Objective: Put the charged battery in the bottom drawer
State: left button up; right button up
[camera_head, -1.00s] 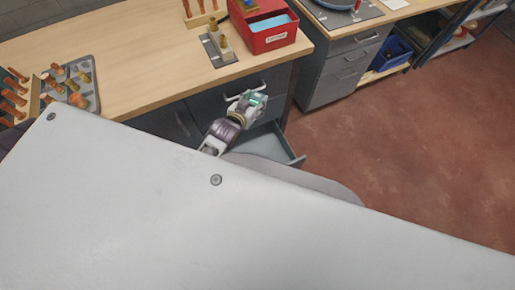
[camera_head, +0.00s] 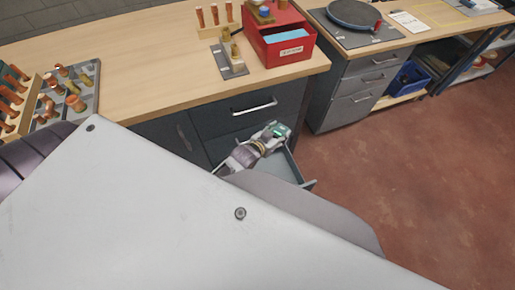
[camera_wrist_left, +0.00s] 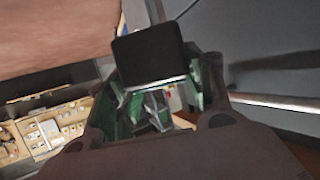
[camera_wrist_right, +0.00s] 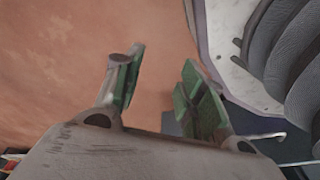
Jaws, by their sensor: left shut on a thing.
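The battery (camera_wrist_left: 150,55) is a black block in the left wrist view, held between the green-padded fingers of my left gripper (camera_wrist_left: 160,90). In the head view my left gripper (camera_head: 279,131) is over the open bottom drawer (camera_head: 309,184), near the cabinet front; the battery cannot be made out there. The grey drawer is pulled out, and my own body and left arm hide part of it. My right gripper (camera_wrist_right: 160,85) is open and empty above the reddish floor in the right wrist view; it is not visible in the head view.
A closed drawer with a metal handle (camera_head: 255,107) is above the open one. The wooden worktop (camera_head: 150,65) holds a red box (camera_head: 286,45), a small grey plate with pegs (camera_head: 229,58) and peg racks. The reddish floor (camera_head: 420,160) at the right is clear.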

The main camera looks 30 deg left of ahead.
jog(key=w+a+r+t+b, duration=0.1)
jog(key=w+a+r+b, duration=0.2)
jog(key=w+r+b, duration=0.9)
pick_arm(q)
jog(key=a+f+b, duration=0.1)
jog(key=f+b, duration=0.3)
jog(key=f, duration=0.9)
jog(key=a+f+m+h+b, duration=0.1)
jog(key=f+b, duration=0.3)
jog(key=f, duration=0.9)
jog(key=a+f+h+b, duration=0.1)
jog(key=a+f+b, duration=0.2)
jog(key=f, duration=1.1)
jog(key=shift+s+m+g+b, duration=0.15)
jog(key=shift+m+g+b, duration=0.15)
jog(key=shift+m+b, duration=0.15)
pick_arm(e)
jog(key=s+a+f+t+y, duration=0.3)
jog(key=s+a+f, duration=0.1)
jog(key=a+f, duration=0.2)
jog(key=shift+a+f+m+y, duration=0.3)
jog(key=shift+a+y, duration=0.1)
jog(key=shift+a, duration=0.1)
pick_arm(q)
jog(key=shift+a, duration=0.15)
pick_arm(e)
jog(key=shift+s, duration=0.1)
pick_arm(q)
jog(key=shift+f, duration=0.1)
